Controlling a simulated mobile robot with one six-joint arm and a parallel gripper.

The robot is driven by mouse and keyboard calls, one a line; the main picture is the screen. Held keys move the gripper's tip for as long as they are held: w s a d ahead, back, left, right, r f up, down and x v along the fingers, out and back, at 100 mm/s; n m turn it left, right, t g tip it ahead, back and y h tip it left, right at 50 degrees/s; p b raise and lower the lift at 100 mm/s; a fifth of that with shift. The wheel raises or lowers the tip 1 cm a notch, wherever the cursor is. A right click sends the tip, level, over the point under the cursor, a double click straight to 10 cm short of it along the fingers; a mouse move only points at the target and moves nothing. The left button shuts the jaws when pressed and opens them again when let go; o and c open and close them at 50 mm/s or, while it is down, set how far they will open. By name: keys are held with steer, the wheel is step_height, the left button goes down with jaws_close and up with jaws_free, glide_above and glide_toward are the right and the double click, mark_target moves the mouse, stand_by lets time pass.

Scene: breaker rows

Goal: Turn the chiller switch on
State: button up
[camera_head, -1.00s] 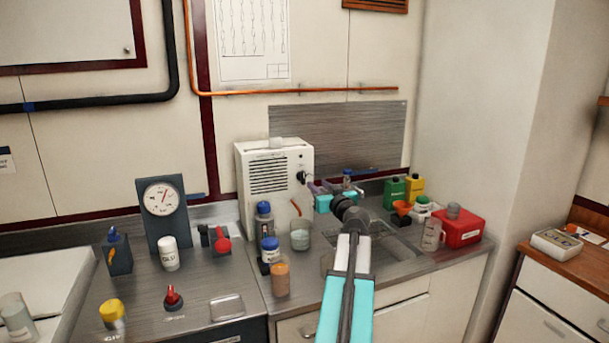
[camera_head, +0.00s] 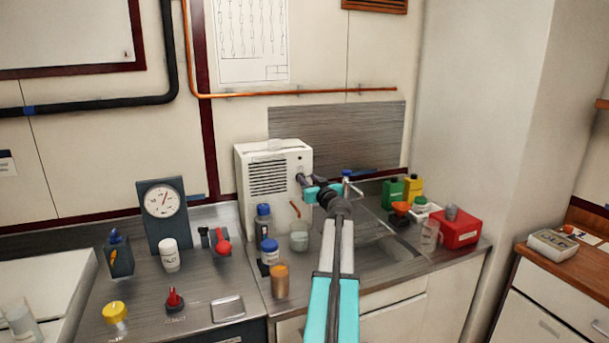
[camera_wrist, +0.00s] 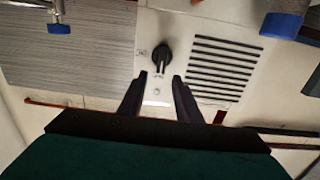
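The chiller is a white box with dark vent slots (camera_head: 275,205) standing on the counter against the back wall. Its switch is a black rotary knob (camera_wrist: 161,56) on the front panel, seen plainly in the wrist view, with its bar running roughly up and down there. Small markings sit beside and below it. My gripper (camera_wrist: 160,75) is open, its dark fingers spread on either side of the knob's line and just short of it; I cannot tell whether they touch. In the head view my gripper (camera_head: 302,181) is at the chiller's right front and hides the knob.
Bottles (camera_head: 264,222) and a beaker (camera_head: 299,236) stand just in front of the chiller. A sink (camera_head: 385,258) and a red container (camera_head: 457,229) are to the right. A gauge (camera_head: 162,202) and a red-handled knob (camera_head: 175,301) are to the left.

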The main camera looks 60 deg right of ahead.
mark_target(303, 174)
steer(key=shift+p+x, duration=0.6)
steer(key=shift+x, duration=1.6)
steer(key=shift+c, duration=0.2)
jaws_close()
